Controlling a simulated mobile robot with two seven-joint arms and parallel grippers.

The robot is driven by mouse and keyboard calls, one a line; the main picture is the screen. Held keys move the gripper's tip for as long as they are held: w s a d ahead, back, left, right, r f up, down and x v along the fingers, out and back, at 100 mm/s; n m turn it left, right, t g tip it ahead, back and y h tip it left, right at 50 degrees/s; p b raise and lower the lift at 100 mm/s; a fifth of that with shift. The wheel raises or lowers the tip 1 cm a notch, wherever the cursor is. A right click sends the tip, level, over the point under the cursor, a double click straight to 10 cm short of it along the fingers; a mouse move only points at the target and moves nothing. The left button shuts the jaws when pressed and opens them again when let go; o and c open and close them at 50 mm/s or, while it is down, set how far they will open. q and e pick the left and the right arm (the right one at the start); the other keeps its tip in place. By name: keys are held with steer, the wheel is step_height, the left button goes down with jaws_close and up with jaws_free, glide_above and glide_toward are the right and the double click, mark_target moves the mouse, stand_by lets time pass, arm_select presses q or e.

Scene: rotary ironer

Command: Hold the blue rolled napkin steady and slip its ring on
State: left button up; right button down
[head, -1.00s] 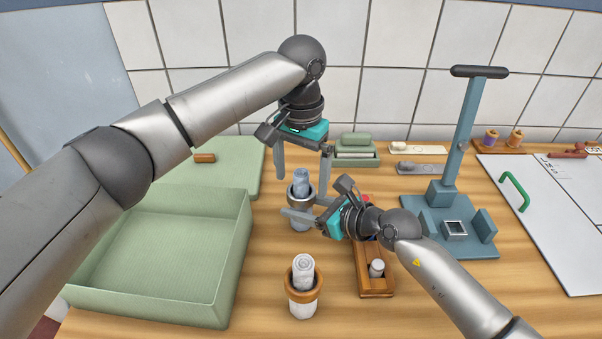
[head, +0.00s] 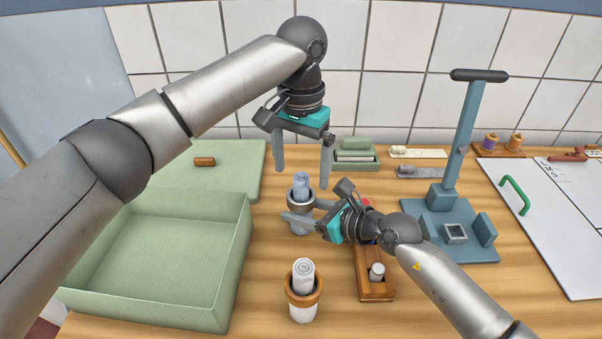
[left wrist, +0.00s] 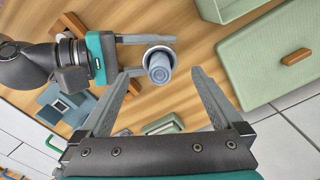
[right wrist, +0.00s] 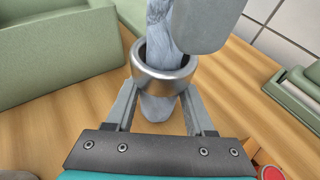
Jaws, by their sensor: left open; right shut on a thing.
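The blue rolled napkin (head: 301,184) stands upright near the middle of the table. A silvery metal ring (right wrist: 163,68) is around it, with napkin showing above and below the ring. My right gripper (head: 302,212) comes in from the right and is shut on the napkin, low down, just below the ring. In the right wrist view its fingertips are partly hidden by the ring. My left gripper (head: 303,172) points down above the napkin, with its fingers spread at either side of the top. It is open and clear of the ring; the left wrist view shows the ringed napkin (left wrist: 160,69) between its fingertips.
A second, pale rolled napkin (head: 303,273) with an orange-brown ring (head: 304,297) stands in front. A green box (head: 150,300) lies left, a wooden holder (head: 376,289) and blue stand (head: 470,246) right. A tiled wall closes the back.

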arm_select(q)
step_height(320, 180, up, 8)
steer(key=shift+r, duration=0.15)
stand_by(0.6)
stand_by(0.5)
arm_select(e)
steer(key=shift+c, duration=0.9)
jaws_free()
steer(key=v, duration=1.2)
